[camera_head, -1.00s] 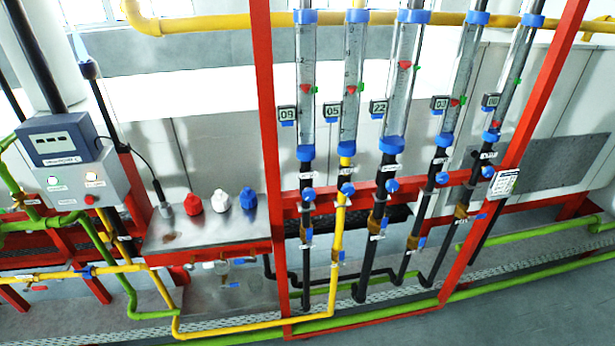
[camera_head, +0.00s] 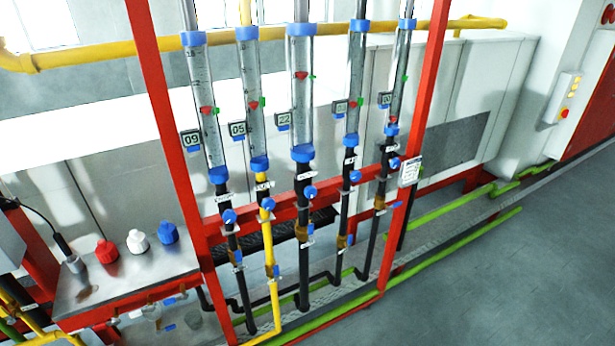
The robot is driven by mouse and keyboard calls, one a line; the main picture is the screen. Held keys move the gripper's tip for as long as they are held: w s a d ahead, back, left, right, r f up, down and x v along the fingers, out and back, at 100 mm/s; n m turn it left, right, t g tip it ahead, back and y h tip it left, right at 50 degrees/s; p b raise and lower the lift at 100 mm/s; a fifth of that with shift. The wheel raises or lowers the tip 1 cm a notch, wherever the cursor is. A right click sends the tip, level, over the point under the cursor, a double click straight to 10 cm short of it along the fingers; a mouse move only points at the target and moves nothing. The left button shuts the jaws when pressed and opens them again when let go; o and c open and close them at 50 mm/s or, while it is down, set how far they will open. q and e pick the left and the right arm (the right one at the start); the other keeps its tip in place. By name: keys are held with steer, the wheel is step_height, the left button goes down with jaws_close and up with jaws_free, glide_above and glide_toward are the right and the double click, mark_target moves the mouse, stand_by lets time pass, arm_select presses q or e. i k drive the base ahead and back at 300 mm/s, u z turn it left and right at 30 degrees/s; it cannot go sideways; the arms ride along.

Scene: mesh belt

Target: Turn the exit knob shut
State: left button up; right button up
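Several clear flow tubes with blue end caps hang in a red frame (camera_head: 160,110). Below each tube is a round blue knob on the pipe: one on the leftmost pipe (camera_head: 229,216), one on the yellow pipe (camera_head: 267,203), one on the middle pipe (camera_head: 310,191), one on the fourth pipe (camera_head: 355,176) and one on the rightmost pipe (camera_head: 394,162). Small white labels sit by the knobs, too small to read, so I cannot tell which is the exit knob. Blue-handled valves sit lower on the pipes. Neither gripper is in view.
A metal bench (camera_head: 130,275) with red, white and blue caps stands at left. A yellow pipe (camera_head: 90,55) crosses behind the tubes. Green pipes (camera_head: 450,265) run along the floor. Open grey floor (camera_head: 500,270) lies at right.

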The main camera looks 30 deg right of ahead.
mark_target(395, 163)
steer(key=z, duration=1.4)
steer(key=k, duration=1.15)
steer(key=z, duration=0.75)
steer(key=i, duration=1.5)
steer(key=u, duration=0.35)
